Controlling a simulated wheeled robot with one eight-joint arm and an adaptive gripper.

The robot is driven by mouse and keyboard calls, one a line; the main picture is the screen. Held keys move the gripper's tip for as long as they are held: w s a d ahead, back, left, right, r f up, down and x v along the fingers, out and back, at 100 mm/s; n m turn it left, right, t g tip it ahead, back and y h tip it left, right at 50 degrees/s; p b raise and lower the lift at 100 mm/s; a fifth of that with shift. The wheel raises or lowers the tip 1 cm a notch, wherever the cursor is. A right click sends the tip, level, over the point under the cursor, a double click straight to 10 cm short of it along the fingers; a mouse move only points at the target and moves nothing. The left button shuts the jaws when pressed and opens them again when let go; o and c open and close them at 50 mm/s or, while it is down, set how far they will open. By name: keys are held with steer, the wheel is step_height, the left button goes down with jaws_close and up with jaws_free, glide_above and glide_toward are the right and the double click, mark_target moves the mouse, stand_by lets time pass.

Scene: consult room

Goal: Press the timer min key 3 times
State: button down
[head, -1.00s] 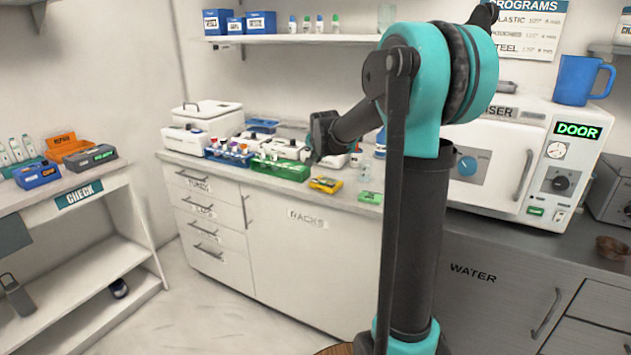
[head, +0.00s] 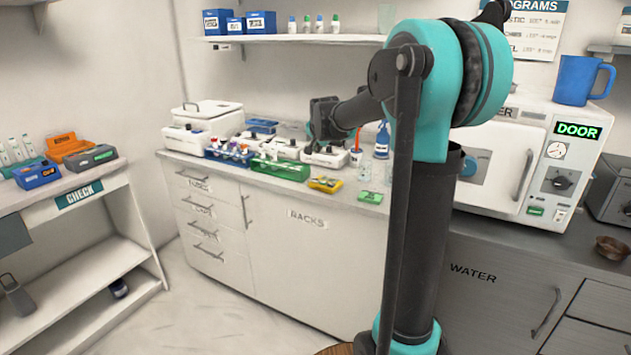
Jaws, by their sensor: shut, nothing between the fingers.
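My gripper (head: 319,134) is the dark end of my arm, above the back counter and near the white boxes with black knobs. It is shut and empty, though its fingertips are small and hard to make out. I cannot make out a timer or its min key for certain. A small yellow box (head: 325,184) and a small green box (head: 370,197) lie near the counter's front edge. Their markings are too small to read. My gripper is apart from both, above and behind them.
A green rack (head: 280,168) and a blue rack with tubes (head: 229,155) stand left of my gripper. White boxes (head: 325,154) stand close below it. A white steriliser (head: 510,165) is at right.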

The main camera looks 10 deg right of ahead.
mark_target(316, 180)
steer(key=shift+f, duration=4.4)
steer(key=shift+f, duration=0.4)
steer(key=shift+f, duration=0.5)
steer(key=shift+r, duration=0.9)
steer(key=shift+r, duration=2.5)
